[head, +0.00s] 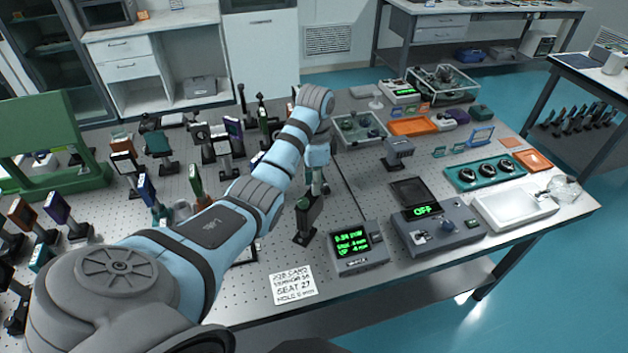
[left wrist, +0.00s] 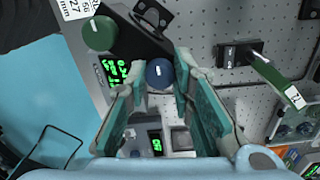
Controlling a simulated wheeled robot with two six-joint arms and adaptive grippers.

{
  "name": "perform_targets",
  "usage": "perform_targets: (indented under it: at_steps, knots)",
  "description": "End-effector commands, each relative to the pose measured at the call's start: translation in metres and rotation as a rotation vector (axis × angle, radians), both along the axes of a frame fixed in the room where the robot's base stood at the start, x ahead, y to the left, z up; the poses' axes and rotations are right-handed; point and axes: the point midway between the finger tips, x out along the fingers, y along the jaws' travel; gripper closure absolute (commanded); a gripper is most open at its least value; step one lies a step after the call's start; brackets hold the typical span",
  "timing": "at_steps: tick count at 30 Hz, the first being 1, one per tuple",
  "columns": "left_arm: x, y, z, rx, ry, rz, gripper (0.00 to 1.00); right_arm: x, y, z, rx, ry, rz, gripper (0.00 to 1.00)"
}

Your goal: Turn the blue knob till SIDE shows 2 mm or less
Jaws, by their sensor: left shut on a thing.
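The blue knob (left wrist: 159,73) shows in the left wrist view with a white mark on its face. My left gripper (left wrist: 158,75) has a fingertip on each side of it and is shut on it. A green knob (left wrist: 99,33) sits up and to the left on the same dark mount. In the head view my left gripper (head: 318,186) is at the dark mount (head: 306,216), and the blue knob is hidden there. The readout box (head: 358,246) has green text with SIDE and UP lines; its digits are too small to read surely. My right gripper is not in view.
A printed card (head: 293,284) lies in front of the mount. A grey control box (head: 436,232) showing OFF stands to the right, near a white tray (head: 513,207). Several post-mounted optics crowd the left of the perforated table. A green frame (head: 45,140) stands at far left.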

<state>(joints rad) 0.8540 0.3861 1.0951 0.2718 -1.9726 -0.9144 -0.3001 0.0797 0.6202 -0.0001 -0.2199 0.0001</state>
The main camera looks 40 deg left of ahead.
Motion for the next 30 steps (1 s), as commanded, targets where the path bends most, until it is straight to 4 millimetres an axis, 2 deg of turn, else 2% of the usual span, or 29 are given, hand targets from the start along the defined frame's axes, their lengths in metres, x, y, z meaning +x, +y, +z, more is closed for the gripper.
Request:
perform_targets:
  at_steps: [8,21,30]
  knots:
    - [-0.0001,-0.0015,-0.0011,-0.004,0.002,0.179,1.0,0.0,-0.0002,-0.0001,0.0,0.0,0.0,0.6]
    - [-0.0003,-0.0014,-0.001,-0.003,0.002,0.583,1.0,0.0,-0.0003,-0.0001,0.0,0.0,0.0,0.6]
    - [-0.0003,-0.0011,-0.0009,-0.003,0.002,0.781,1.0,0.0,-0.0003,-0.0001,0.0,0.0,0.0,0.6]
